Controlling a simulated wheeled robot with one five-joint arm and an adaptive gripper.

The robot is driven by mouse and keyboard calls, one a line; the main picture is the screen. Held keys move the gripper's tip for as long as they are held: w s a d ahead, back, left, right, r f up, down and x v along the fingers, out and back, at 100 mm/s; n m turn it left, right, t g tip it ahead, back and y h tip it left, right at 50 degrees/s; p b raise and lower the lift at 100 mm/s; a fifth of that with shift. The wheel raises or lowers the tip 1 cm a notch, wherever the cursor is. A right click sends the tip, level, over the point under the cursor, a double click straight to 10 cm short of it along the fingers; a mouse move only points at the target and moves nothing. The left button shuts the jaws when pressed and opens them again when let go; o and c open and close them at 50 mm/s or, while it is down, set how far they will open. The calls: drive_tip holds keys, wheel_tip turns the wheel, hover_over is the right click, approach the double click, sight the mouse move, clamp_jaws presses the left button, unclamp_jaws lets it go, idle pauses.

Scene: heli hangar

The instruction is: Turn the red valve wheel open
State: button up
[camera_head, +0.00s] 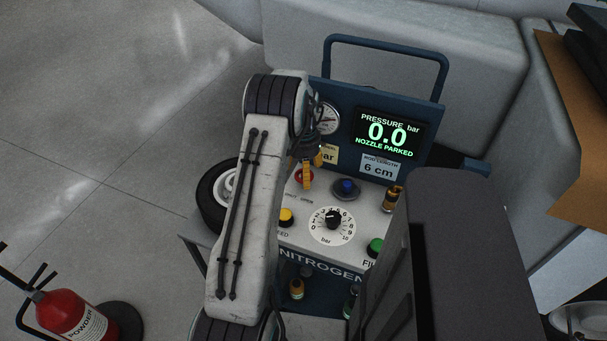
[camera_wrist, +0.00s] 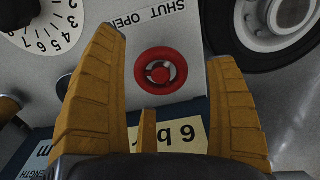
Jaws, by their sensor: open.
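The red valve wheel (camera_wrist: 160,72) is a small round handwheel on the light panel of the nitrogen cart, beside the words SHUT OPEN. In the wrist view it shows whole between the two yellow fingers of my gripper (camera_wrist: 168,58). The fingers are spread wide, one on each side, with clear gaps to the wheel; their height above it is hard to tell. In the head view the wheel (camera_head: 304,176) is partly hidden by my gripper (camera_head: 312,170) and arm.
The cart carries a pressure dial (camera_head: 326,119), a display (camera_head: 388,134) reading 0.0 and NOZZLE PARKED, a blue knob (camera_head: 345,188), a black dial knob (camera_head: 333,220), yellow (camera_head: 286,217) and green (camera_head: 375,247) buttons. A fire extinguisher (camera_head: 72,315) stands at lower left.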

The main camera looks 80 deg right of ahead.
drive_tip(key=shift+f, duration=0.7)
